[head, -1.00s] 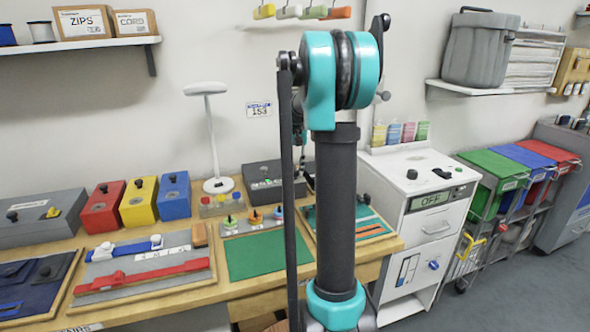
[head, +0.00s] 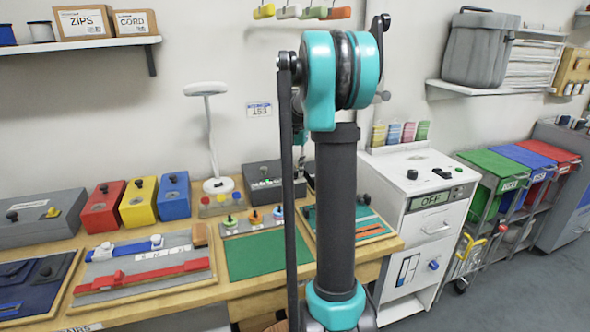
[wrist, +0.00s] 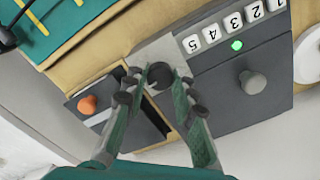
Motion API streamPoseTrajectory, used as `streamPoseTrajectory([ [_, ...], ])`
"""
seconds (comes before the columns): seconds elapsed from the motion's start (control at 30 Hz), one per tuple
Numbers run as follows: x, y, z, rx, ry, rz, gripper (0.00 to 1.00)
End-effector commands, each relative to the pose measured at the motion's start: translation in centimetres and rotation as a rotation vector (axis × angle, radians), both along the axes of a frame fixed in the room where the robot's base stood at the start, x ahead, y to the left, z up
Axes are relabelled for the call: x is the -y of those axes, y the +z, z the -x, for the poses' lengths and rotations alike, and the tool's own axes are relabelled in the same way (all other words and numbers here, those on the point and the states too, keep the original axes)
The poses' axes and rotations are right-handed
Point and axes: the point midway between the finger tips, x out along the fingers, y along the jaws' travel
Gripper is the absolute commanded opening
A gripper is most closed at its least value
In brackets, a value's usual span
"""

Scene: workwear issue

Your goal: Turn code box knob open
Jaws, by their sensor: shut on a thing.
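The dark grey code box (head: 261,187) stands at the back of the bench in the head view, partly hidden by my arm. The wrist view shows its top (wrist: 225,105) with numbered white buttons (wrist: 232,23), a lit green light (wrist: 237,45) and a grey knob (wrist: 253,82). My gripper (wrist: 161,78) is shut on a dark round knob (wrist: 159,73) beside a light grey plate at the box's end. The grey knob is apart from the fingers. My gripper is hidden behind my arm in the head view.
An orange knob (wrist: 87,104) on a dark unit lies left of my fingers in the wrist view. A white lamp (head: 207,90) stands left of the code box. Red (head: 104,208), yellow (head: 139,203) and blue (head: 174,197) boxes stand further left.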

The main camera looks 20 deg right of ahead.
Motion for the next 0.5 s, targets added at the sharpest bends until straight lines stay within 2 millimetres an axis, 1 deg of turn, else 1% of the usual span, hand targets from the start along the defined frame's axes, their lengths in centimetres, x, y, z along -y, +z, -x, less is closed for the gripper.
streamPoseTrajectory([
  [0.1, 0.03, 0.04, -0.06, 0.001, 0.000, 0.000, 0.00],
  [0.13, 0.02, 0.04, -0.06, 0.001, 0.000, 0.000, 0.28],
  [0.27, 0.01, 0.03, -0.04, 0.001, 0.001, 0.001, 0.45],
  [0.3, 0.01, 0.02, -0.04, 0.001, 0.001, 0.001, 0.47],
  [0.5, 0.01, 0.01, -0.02, 0.000, 0.001, 0.000, 0.47],
])
